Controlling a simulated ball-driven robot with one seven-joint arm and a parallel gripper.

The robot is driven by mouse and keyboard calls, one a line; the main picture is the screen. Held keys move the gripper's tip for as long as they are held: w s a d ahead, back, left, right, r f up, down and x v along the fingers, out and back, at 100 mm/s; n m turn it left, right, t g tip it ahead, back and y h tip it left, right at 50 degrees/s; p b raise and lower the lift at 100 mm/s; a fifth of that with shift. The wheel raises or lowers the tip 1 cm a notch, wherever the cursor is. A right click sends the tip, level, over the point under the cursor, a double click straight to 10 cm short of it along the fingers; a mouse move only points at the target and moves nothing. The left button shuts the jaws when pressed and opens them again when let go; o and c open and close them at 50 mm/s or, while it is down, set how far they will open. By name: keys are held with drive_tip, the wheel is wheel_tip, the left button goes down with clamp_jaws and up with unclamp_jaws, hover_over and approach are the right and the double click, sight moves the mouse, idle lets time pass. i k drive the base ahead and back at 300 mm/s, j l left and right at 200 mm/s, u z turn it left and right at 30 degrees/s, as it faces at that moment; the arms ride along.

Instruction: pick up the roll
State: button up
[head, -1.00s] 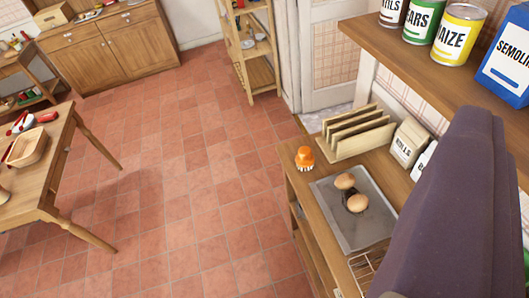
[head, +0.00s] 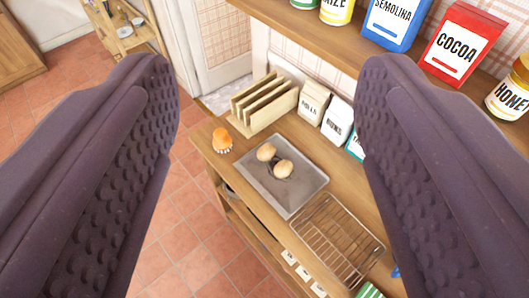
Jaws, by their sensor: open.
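Two round brown rolls (head: 266,152) (head: 283,169) lie close together on a grey baking tray (head: 300,192) on the wooden counter. A small dark patch or object shows between them; I cannot tell what it is. My gripper (head: 268,75) is open and empty, its two dark, studded fingers standing wide apart at the left and right of the view. The rolls show in the gap between the fingers, beyond them and below, touched by neither.
A wire rack (head: 335,240) lies nearer than the tray. An orange-topped item (head: 222,140), a slatted wooden rack (head: 264,104) and paper packets (head: 312,102) stand around the tray. A wall shelf (head: 300,40) with a blue box (head: 395,22) and red box (head: 462,42) overhangs the counter.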

sight(266, 153)
drive_tip(key=i+j, duration=0.95)
drive_tip(key=i, duration=0.2)
drive_tip(key=i+j, duration=0.2)
drive_tip(key=i, duration=0.15)
